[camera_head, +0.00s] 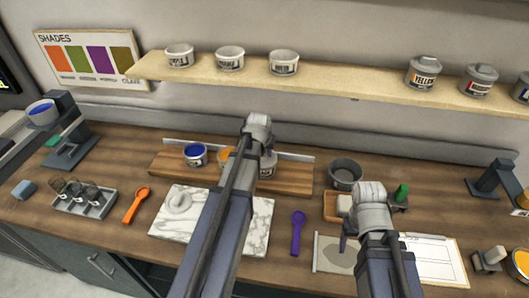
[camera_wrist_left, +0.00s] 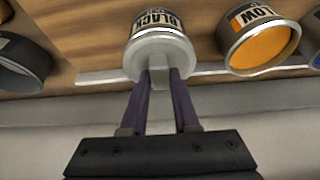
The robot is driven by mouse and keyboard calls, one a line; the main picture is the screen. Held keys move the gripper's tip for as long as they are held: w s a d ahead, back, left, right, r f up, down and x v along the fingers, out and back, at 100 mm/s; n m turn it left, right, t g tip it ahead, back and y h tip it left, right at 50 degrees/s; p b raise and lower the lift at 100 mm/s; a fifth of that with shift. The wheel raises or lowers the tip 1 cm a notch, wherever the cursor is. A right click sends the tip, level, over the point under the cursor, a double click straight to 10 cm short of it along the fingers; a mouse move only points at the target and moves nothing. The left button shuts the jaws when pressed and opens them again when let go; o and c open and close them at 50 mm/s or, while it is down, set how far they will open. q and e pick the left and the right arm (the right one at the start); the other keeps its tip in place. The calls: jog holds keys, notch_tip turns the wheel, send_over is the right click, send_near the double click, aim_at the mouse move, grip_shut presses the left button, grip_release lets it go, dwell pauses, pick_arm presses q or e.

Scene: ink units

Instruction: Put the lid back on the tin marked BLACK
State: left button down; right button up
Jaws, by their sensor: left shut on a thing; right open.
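The tin marked BLACK (camera_wrist_left: 158,19) stands on the wooden board, its label readable in the left wrist view. In the head view the tin (camera_head: 268,170) is partly hidden by my left arm. A pale grey lid (camera_wrist_left: 137,60) is at the tin's mouth, covering it; I cannot tell whether it is fully seated. My left gripper (camera_wrist_left: 158,75) is shut on the lid's knob. My right gripper (camera_head: 344,243) is open above the front right of the counter, partly hidden by its wrist.
An open orange tin marked YELLOW (camera_wrist_left: 262,42) and an open blue tin (camera_head: 195,154) stand beside it on the board (camera_head: 290,176). A dark grey bowl (camera_head: 345,175) is to the right. A marble slab (camera_head: 172,224) and a purple spoon (camera_head: 298,228) lie in front.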

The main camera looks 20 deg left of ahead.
dwell(0.4)
pick_arm(q)
jog(key=shift+c, duration=0.5)
grip_release()
jog(key=shift+r+p, duration=3.55)
grip_shut()
